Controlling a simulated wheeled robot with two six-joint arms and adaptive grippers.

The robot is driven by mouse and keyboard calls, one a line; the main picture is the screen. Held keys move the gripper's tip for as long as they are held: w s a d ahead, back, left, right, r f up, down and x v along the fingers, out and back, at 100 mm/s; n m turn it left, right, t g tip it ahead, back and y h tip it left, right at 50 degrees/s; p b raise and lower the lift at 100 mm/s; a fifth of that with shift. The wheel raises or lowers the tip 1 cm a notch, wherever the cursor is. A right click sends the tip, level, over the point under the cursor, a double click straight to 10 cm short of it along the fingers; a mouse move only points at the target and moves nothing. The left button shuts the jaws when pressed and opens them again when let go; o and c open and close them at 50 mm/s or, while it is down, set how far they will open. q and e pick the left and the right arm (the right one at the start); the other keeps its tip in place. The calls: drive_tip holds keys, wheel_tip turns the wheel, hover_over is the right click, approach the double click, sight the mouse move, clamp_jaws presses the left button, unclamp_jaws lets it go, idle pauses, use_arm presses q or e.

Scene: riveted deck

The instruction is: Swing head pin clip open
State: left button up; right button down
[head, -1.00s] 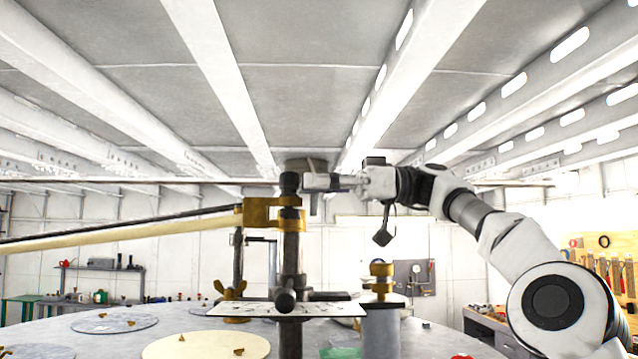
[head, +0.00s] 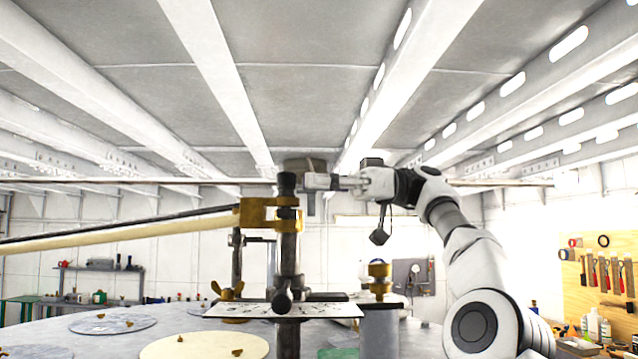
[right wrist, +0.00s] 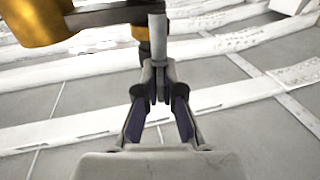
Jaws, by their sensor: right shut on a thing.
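A dark upright post (head: 288,255) carries a brass block (head: 262,214) with a pale beam running off to the left. A dark knob (head: 287,183) caps the post. A small grey clip (head: 318,181) sticks out right from beside this knob. My right gripper (head: 338,183) reaches in from the right and is shut on the clip's outer end. In the right wrist view its two fingers close on the grey clip (right wrist: 157,30), with the brass block (right wrist: 35,20) at upper left. Whether the clip touches the post cannot be told. My left gripper is not in view.
A brass knob on a grey stand (head: 379,280) is right of the post. A thin plate (head: 245,311) sits low around the post, with a brass wing nut (head: 228,290) nearby. A round grey table (head: 110,340) bears several discs. The ceiling beams are overhead.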

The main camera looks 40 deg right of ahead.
drive_tip(key=shift+f, duration=0.25)
drive_tip(key=c, duration=1.3)
unclamp_jaws()
drive_tip(key=shift+a, duration=0.1)
drive_tip(key=shift+w, duration=0.15)
drive_tip(key=shift+r, duration=0.1)
